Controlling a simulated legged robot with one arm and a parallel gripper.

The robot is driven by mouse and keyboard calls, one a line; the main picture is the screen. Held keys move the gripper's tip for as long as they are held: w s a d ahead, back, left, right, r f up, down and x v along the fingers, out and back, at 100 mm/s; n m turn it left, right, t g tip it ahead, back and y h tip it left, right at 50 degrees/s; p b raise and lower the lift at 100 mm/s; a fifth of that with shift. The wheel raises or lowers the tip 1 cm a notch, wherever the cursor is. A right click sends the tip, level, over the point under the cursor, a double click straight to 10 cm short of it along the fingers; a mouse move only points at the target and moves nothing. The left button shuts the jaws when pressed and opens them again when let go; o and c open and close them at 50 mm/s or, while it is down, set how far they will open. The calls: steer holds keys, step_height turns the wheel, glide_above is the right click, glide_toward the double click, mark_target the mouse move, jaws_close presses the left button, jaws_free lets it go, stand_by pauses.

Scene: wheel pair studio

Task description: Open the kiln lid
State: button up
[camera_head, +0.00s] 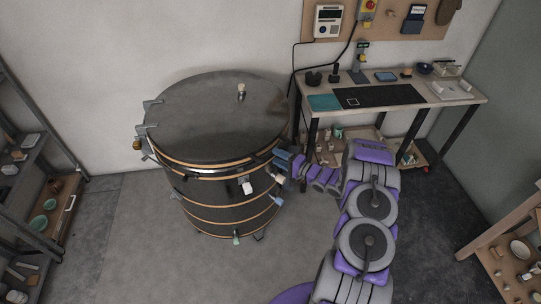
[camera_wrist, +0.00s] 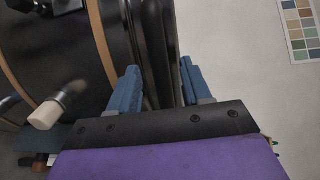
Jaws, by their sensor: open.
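The kiln (camera_head: 215,212) is a dark round drum with copper-coloured bands, standing on the floor at centre left. Its flat dark lid (camera_head: 200,120) lies level on top and looks closed. A pale peg (camera_head: 241,90) sticks up from the lid. My gripper (camera_head: 284,160) is at the right front side of the kiln, by the lid's rim. In the wrist view, the blue fingers of my gripper (camera_wrist: 160,86) are open on either side of dark bar-like parts (camera_wrist: 158,45). I cannot tell whether they touch, or whether these are a handle or the rim.
A workbench (camera_head: 465,98) with a dark mat stands behind on the right. Metal shelves (camera_head: 35,165) are at the far left, and a wooden shelf (camera_head: 500,235) is at the lower right. Pale pegs (camera_head: 247,187) stick out of the kiln's side. The floor before the kiln is clear.

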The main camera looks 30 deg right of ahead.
steer(key=w, duration=0.3)
steer(key=shift+w+f, duration=0.2)
steer(key=shift+f, duration=0.05)
steer(key=shift+w+a+r, duration=0.1)
steer(key=shift+a+r, duration=0.05)
steer(key=shift+a, duration=0.7)
steer(key=shift+d, duration=0.1)
steer(key=c, duration=0.3)
steer(key=shift+d, duration=0.45)
steer(key=c, duration=0.5)
steer(key=shift+c, duration=0.5)
steer(key=shift+a, duration=0.2)
jaws_close()
